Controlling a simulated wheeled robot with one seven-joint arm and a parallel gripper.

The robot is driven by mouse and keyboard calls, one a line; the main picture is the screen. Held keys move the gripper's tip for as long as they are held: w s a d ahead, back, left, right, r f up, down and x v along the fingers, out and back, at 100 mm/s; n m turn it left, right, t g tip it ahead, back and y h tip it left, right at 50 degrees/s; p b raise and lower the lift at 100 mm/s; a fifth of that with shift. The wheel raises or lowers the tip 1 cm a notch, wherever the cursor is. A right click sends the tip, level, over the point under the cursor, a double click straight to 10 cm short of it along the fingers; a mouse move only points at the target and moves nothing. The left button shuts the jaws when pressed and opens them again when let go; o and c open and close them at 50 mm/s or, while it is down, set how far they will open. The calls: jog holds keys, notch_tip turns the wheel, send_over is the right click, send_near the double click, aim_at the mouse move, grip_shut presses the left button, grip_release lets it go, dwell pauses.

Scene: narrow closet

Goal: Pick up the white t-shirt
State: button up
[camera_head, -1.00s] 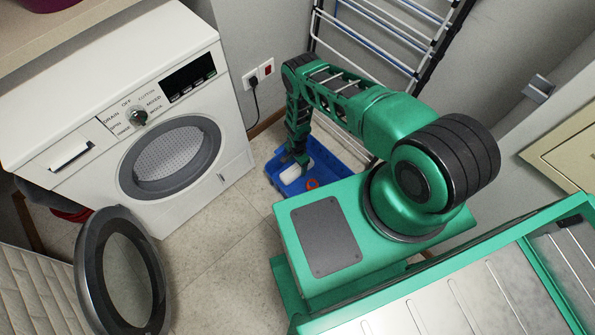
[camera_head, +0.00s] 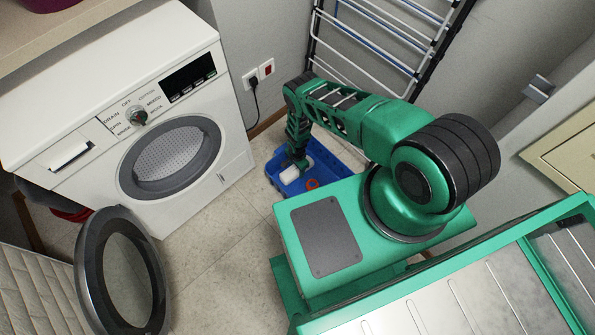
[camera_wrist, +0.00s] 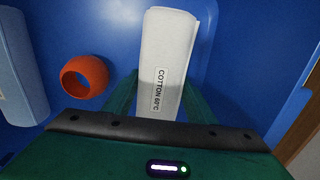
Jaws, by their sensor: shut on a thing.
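The white t-shirt (camera_wrist: 168,50) is a folded or rolled white bundle with a label reading "COTTON 60°C". It lies inside the blue bin (camera_head: 343,154) on the floor; the bundle also shows in the head view (camera_head: 290,174). My gripper (camera_wrist: 155,95) reaches down into the bin, with its green fingers on both sides of the white bundle, shut on it. The lower part of the bundle is hidden by my gripper in the wrist view.
An orange ring (camera_wrist: 85,77) and a light blue roll (camera_wrist: 18,70) lie in the bin. The washing machine (camera_head: 125,120) stands at left with its round door (camera_head: 122,275) open. A drying rack (camera_head: 375,40) leans on the wall behind the bin. Floor is clear between.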

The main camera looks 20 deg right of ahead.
jog(key=shift+r, duration=0.1)
jog(key=shift+r, duration=4.95)
